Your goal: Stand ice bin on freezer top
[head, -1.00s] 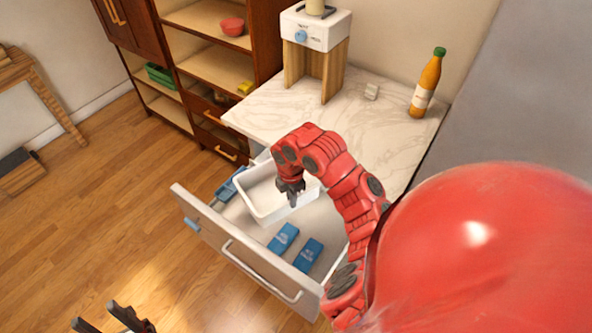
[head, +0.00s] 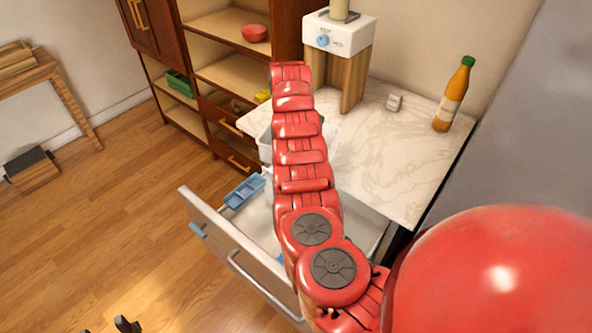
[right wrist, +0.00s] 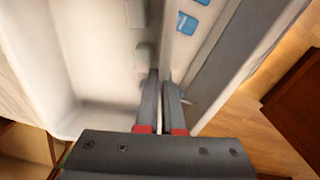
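The white ice bin (head: 266,146) shows in the head view on both sides of my right arm, by the front left edge of the marble freezer top (head: 400,165). It is raised out of the open drawer (head: 232,245). My right gripper is hidden behind its arm in the head view. In the right wrist view my right gripper (right wrist: 162,82) is shut on a wall of the bin (right wrist: 50,70), whose inside fills the left side. Whether the bin touches the freezer top is hidden. My left gripper (head: 106,328) is open and empty at the bottom edge.
A blue tray (head: 244,190) lies in the drawer, and blue packs (right wrist: 187,23) show in the right wrist view.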

